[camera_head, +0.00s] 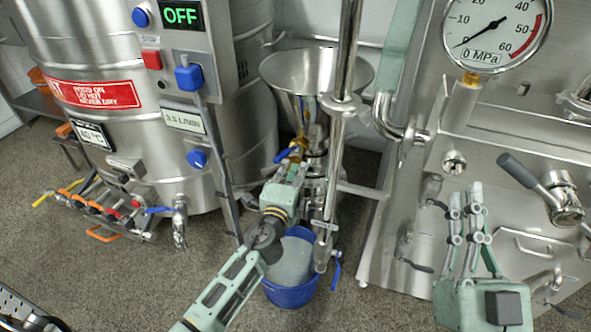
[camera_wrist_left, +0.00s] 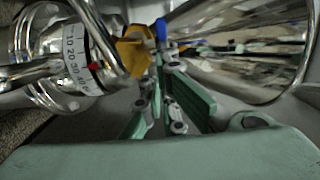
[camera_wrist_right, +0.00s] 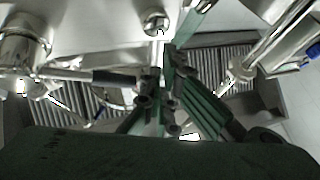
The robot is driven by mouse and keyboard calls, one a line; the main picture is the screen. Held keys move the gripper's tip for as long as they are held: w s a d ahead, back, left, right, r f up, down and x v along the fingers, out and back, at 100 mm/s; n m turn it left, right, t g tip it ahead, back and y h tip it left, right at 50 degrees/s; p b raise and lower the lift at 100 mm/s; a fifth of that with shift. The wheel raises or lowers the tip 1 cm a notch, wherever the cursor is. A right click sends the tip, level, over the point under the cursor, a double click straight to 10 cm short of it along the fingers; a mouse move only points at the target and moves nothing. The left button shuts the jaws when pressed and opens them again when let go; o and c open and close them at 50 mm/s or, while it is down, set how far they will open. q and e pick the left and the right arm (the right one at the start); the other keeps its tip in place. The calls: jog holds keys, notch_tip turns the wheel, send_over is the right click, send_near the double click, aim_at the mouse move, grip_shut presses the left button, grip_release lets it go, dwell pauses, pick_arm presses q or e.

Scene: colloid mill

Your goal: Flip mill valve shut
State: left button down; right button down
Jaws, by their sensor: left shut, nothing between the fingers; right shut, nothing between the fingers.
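The colloid mill stands at the centre of the head view, with a steel funnel hopper (camera_head: 305,72) on top. A small valve with a blue lever (camera_head: 286,154) and brass body sits below the hopper. In the left wrist view the blue lever (camera_wrist_left: 161,30) and brass part (camera_wrist_left: 133,55) are just ahead of the fingertips. My left gripper (camera_head: 297,168) is shut and empty beside this valve; contact is not clear. Another blue lever (camera_head: 336,272) hangs low on the mill by the bucket. My right gripper (camera_head: 465,195) is shut and empty, pointing up, away from the mill.
A blue bucket (camera_head: 290,294) stands on the floor under the mill. A steel tank (camera_head: 100,70) with a control panel is at left. A steel machine with a pressure gauge (camera_head: 495,30) and black-handled lever (camera_head: 520,172) is at right, close to my right gripper.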

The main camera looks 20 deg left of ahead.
pick_arm(q)
jog(key=w+a, duration=0.1)
jog(key=a, duration=0.7)
jog(key=shift+w+a, duration=0.3)
jog(key=shift+a, duration=0.05)
pick_arm(e)
jog(key=shift+s+r+t, duration=0.3)
jog(key=shift+r, duration=0.25)
dwell(0.3)
pick_arm(q)
jog(key=s, duration=1.2)
jog(key=shift+d, duration=0.35)
